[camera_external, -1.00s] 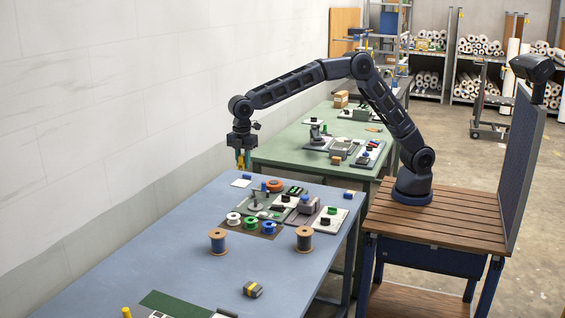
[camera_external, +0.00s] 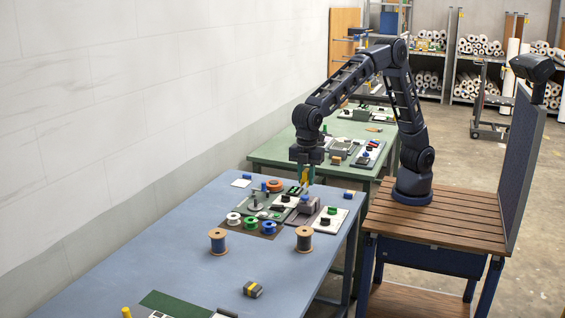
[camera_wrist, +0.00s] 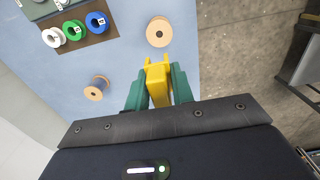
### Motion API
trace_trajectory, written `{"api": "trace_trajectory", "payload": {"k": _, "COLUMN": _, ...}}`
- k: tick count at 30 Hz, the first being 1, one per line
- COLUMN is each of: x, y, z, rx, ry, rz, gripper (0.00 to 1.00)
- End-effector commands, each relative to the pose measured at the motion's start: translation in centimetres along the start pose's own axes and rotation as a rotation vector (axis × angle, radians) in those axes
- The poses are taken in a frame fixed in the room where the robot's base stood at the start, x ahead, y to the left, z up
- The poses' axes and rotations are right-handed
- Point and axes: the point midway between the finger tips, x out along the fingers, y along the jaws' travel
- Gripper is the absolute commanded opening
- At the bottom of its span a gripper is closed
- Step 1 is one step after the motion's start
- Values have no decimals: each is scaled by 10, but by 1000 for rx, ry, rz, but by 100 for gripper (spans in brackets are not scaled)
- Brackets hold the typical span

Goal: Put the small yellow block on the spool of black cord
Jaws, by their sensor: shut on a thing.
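My gripper (camera_external: 304,178) is high over the far part of the blue table, with its green fingers (camera_wrist: 158,88) shut on a small yellow block (camera_wrist: 157,84). The block is clear of the table, and the fingers cover its sides. Two wooden-flanged spools stand apart on the table: the left spool (camera_external: 217,240), also in the wrist view (camera_wrist: 97,87), and the right spool (camera_external: 304,238), also in the wrist view (camera_wrist: 158,31). Their cord colours are hard to read; I cannot tell which is black. A small black round thing (camera_external: 325,221) sits on a white board.
White (camera_external: 233,218), green (camera_external: 251,222) and blue (camera_external: 268,227) spools sit on a brown mat behind the wooden spools. A grey block-like device (camera_external: 307,205) stands near them. A dark and yellow block (camera_external: 253,289) lies at the front; the table around it is mostly clear.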

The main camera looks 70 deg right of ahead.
Motion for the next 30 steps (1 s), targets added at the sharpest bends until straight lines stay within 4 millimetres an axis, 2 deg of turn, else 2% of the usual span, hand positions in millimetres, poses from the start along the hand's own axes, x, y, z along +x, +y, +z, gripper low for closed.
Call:
{"api": "trace_trajectory", "payload": {"k": 3, "x": 28, "y": 0, "z": 0, "rx": -1, "ry": -4, "rz": -2, "gripper": 2}}
{"api": "trace_trajectory", "payload": {"k": 15, "x": 113, "y": 1, "z": 1, "rx": 0, "ry": -3, "rz": -2, "gripper": 2}}
{"api": "trace_trajectory", "payload": {"k": 18, "x": 127, "y": 0, "z": 1, "rx": -1, "ry": -2, "rz": -1, "gripper": 2}}
{"api": "trace_trajectory", "payload": {"k": 26, "x": 142, "y": 1, "z": 0, "rx": -1, "ry": -1, "rz": -1, "gripper": 2}}
{"api": "trace_trajectory", "payload": {"k": 30, "x": 158, "y": 1, "z": 1, "rx": 0, "ry": -3, "rz": -2, "gripper": 2}}
